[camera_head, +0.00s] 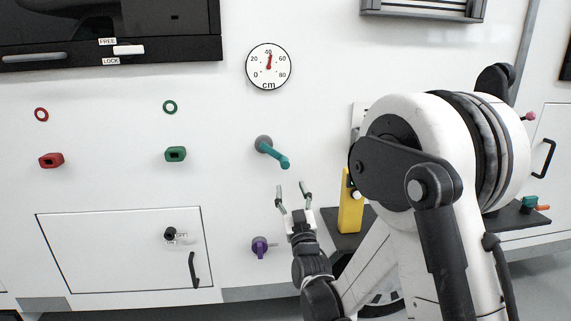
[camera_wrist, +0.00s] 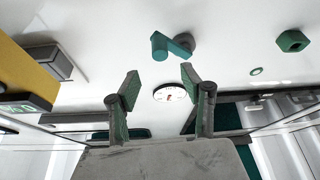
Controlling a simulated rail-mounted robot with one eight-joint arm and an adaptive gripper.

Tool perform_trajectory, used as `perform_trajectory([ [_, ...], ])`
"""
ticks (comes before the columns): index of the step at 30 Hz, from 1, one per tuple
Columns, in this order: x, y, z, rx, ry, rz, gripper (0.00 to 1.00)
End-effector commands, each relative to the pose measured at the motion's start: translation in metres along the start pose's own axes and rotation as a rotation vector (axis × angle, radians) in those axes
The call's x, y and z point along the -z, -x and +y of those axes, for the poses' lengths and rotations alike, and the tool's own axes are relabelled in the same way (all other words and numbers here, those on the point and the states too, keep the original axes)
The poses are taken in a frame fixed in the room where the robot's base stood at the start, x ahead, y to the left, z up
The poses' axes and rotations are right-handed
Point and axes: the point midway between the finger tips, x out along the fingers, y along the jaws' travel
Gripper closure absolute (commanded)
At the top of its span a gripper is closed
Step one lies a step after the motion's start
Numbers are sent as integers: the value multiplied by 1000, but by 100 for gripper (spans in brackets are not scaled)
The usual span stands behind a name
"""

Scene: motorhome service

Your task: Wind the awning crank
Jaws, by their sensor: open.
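The awning crank (camera_head: 271,151) is a teal handle on a round grey hub on the white wall, its arm pointing down to the right in the head view. In the wrist view the crank (camera_wrist: 164,46) lies ahead of the fingertips, with its grey hub beside it. My gripper (camera_head: 292,190) is open and empty, its two fingers pointing up, just below the crank's handle end and apart from it. The gripper (camera_wrist: 158,92) also shows open in the wrist view. The round cm gauge (camera_head: 268,67) above the crank has its red needle near 40.
A red block (camera_head: 51,160) and a green block (camera_head: 175,154) sit on the wall to the left. A purple valve (camera_head: 260,247) is below the crank. A yellow object (camera_head: 350,206) stands right of my gripper. A hatch (camera_head: 110,255) is at lower left.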

Motion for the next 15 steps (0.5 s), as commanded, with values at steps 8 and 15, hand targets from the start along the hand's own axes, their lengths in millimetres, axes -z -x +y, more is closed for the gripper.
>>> perform_trajectory([
  [8,0,-53,1,-1,-1,-1,58],
  [15,0,-93,0,-1,-2,-1,58],
])
